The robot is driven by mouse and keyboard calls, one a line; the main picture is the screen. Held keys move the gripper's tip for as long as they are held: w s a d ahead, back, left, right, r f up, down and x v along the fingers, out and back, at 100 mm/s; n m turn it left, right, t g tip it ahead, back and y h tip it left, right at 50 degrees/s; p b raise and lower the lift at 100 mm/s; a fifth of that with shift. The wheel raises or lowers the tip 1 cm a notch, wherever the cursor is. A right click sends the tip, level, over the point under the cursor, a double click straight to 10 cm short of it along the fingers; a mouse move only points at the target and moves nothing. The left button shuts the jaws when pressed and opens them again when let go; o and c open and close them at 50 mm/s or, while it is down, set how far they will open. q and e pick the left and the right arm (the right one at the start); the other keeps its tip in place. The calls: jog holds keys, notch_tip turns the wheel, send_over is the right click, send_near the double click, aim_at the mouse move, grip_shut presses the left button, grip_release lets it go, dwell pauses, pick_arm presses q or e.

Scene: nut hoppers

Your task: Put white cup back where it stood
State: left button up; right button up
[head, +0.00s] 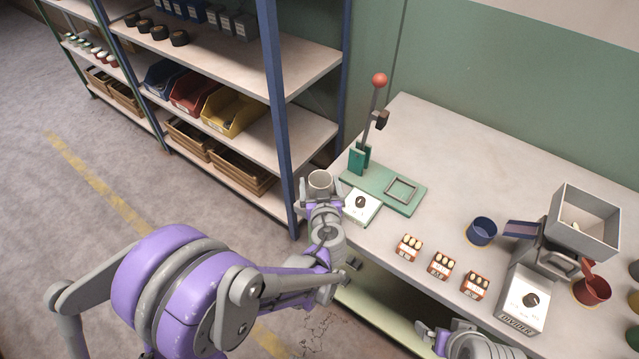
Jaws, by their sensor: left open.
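The white cup (320,183) is upright near the left end of the workbench (463,148), beside the green press base. My left gripper (321,201) is open and right at the near side of the cup. The gripper hides the cup's lower part, so I cannot tell whether the fingers touch it. Part of my right arm shows at the bottom edge, with what looks like its gripper (430,335) low in front of the bench; its jaws are not clear.
A green press (412,196) with a red-knobbed lever and a white dial box (361,206) stand close to the cup. Several small red boxes, a blue cup (482,231), a divider with hopper (584,219) and a red cup (592,290) stand to the right. Shelving (281,134) rises at left.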

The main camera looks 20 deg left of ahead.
pick_arm(q)
jog(key=v, duration=1.2)
jog(key=s+a+f+m+g, duration=0.1)
jog(key=s+a+f+g, duration=0.1)
jog(key=s+a+g, duration=0.5)
jog(key=s+m+g+h, duration=0.1)
jog(key=s+m+h, duration=0.2)
jog(key=s, duration=0.8)
jog(key=shift+d+f+g+h+p, duration=0.3)
jog(key=shift+d+h+p, duration=0.2)
jog(key=shift+h, duration=0.7)
jog(key=shift+s, duration=0.1)
